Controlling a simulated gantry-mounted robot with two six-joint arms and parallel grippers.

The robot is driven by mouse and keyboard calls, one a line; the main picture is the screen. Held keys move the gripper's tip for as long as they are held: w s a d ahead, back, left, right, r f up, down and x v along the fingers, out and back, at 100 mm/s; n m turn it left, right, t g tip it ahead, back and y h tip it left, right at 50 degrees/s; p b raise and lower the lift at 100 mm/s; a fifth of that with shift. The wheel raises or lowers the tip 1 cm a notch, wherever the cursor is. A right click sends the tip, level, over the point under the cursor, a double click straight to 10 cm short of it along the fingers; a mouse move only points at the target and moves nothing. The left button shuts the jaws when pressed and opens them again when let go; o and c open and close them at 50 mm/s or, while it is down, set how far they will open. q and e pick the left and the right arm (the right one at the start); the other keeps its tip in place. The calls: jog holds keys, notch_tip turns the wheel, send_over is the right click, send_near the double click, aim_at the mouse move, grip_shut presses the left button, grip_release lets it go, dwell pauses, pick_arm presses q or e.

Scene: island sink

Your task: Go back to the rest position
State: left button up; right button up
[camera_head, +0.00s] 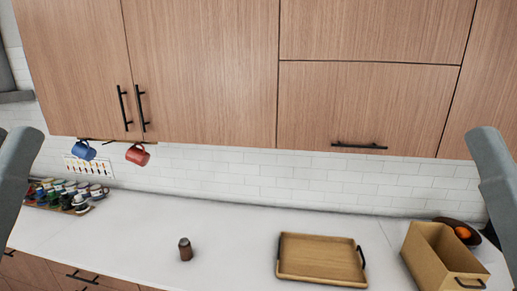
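My arms show only as grey links at the left and right edges of the head view. Neither gripper is in view, so I cannot see whether they are open or hold anything. A white counter (225,222) runs across the lower part of the view, below wooden wall cabinets (205,70).
A small dark brown shaker (185,250) stands on the counter. A wooden tray (320,259) and a tan box (436,259) are at right, with a dark fruit bowl (470,240) behind. Blue (84,151) and red (137,155) mugs hang under the cabinet.

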pick_arm(q)
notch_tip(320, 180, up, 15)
jog(key=p, duration=1.1)
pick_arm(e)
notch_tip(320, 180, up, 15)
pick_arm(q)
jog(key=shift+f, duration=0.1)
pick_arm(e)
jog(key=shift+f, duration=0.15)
pick_arm(q)
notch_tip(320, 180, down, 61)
jog(key=b, duration=6)
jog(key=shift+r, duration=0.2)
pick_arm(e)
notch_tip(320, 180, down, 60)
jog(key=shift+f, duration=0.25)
